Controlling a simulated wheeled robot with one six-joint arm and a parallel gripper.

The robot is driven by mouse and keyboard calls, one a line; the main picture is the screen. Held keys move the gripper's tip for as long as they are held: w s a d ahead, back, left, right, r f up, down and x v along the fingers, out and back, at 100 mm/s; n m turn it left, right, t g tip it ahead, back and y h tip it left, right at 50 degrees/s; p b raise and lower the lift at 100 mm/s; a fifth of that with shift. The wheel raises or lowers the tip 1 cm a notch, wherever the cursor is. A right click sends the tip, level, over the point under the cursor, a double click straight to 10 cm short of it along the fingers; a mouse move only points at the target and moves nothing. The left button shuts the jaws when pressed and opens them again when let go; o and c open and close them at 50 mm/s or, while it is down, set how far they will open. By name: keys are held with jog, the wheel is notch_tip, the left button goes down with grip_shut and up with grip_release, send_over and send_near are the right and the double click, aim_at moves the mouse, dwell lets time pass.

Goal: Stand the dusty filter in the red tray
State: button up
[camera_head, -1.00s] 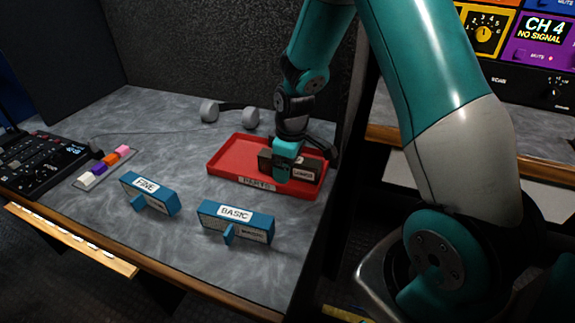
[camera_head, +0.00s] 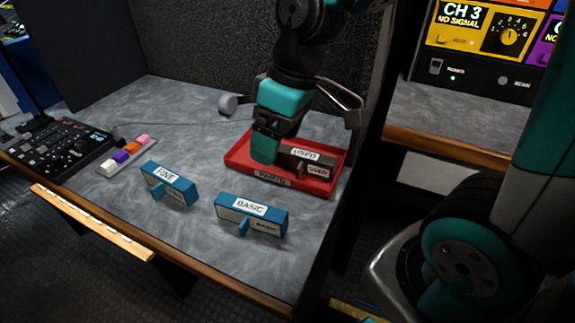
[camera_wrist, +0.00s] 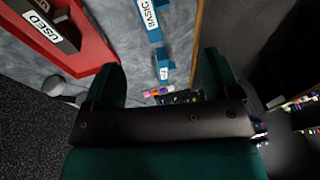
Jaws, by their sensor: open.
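The dusty filter (camera_head: 305,158) is a dark brown block labelled USED. It stands upright inside the red tray (camera_head: 233,161), towards the tray's right part. In the wrist view the filter (camera_wrist: 50,27) shows at the upper left, outside my fingers, with the red tray (camera_wrist: 93,42) around it. My gripper (camera_head: 265,147) is open and empty, beside the filter's left end in the head view. Whether a finger touches the filter or tray is hard to tell. In the wrist view nothing sits between the fingertips (camera_wrist: 158,78).
Two blue filters, FINE (camera_head: 169,184) and BASIC (camera_head: 252,213), stand on the grey desk in front of the tray. A control panel (camera_head: 58,147) and a strip of coloured buttons (camera_head: 127,156) are at left. Bare desk lies at front centre.

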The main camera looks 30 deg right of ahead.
jog(key=s+a+r, duration=0.1)
jog(key=s+a, duration=0.1)
jog(key=s, duration=0.3)
jog(key=s+a+r+y, duration=0.1)
jog(key=s+a, duration=0.2)
jog(key=s, duration=0.2)
jog(key=shift+s+r+g, duration=0.3)
jog(key=shift+r+g, duration=0.1)
